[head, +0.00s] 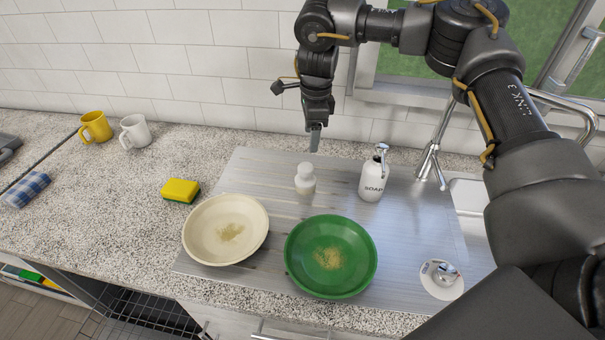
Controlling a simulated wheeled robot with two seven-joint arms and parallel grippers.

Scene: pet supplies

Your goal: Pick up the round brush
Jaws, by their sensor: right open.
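A small white object with a rounded knob on top, which looks like the round brush (305,179), stands upright on the metal drainboard (245,168), behind the two dishes. My right gripper (315,140) points down above it and slightly to its right, apart from it. Its jaws are open and empty, seen nearly edge-on. My left gripper is out of view.
A white soap bottle (373,175) stands right of the brush, near the tap (432,150). A cream dish (200,246) and a green dish (300,275) lie in front. A yellow-green sponge (180,190) and two mugs, yellow (96,127) and white (136,131), are left.

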